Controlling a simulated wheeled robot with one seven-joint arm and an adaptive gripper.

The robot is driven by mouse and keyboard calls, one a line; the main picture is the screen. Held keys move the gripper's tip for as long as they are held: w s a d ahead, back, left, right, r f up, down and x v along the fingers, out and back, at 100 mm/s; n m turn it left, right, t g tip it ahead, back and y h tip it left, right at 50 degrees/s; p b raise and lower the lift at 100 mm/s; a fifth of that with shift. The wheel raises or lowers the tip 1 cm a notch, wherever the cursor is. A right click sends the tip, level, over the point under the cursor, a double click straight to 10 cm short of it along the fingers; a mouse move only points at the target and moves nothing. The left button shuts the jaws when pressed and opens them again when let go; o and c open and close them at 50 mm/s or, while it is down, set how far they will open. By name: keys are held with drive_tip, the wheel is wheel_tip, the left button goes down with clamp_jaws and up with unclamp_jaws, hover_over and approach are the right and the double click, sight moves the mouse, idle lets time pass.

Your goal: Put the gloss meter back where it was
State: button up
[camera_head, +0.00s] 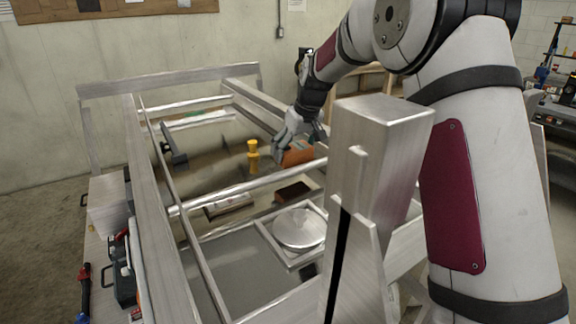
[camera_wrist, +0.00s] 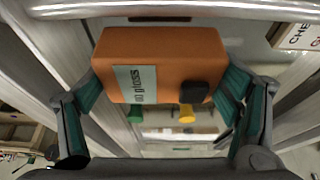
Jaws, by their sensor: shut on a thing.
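The gloss meter (camera_wrist: 160,50) is an orange box with a pale label reading "gloss" and a black knob-like part on one face. My gripper (camera_wrist: 158,95) is shut on it, with one teal-padded finger at each side. In the head view the gloss meter (camera_head: 298,154) shows as a small orange shape under my gripper (camera_head: 295,138), inside the trailer frame toward its right side. I cannot tell whether its underside touches a surface. My gripper hides part of it in the head view.
A yellow-topped item (camera_head: 252,150) stands left of the gloss meter. A dark brown block (camera_head: 293,192), a lettered box (camera_head: 226,204) and a round metal plate (camera_head: 298,228) lie nearer. Aluminium rails (camera_head: 245,187) cross the frame. A tall metal post (camera_head: 375,150) stands in front.

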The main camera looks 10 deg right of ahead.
sight(293, 164)
drive_tip(key=shift+a+f, duration=0.25)
drive_tip(key=shift+f, duration=2.05)
drive_tip(key=shift+d, duration=0.1)
drive_tip(key=shift+f, duration=0.2)
drive_tip(key=o, duration=1.4)
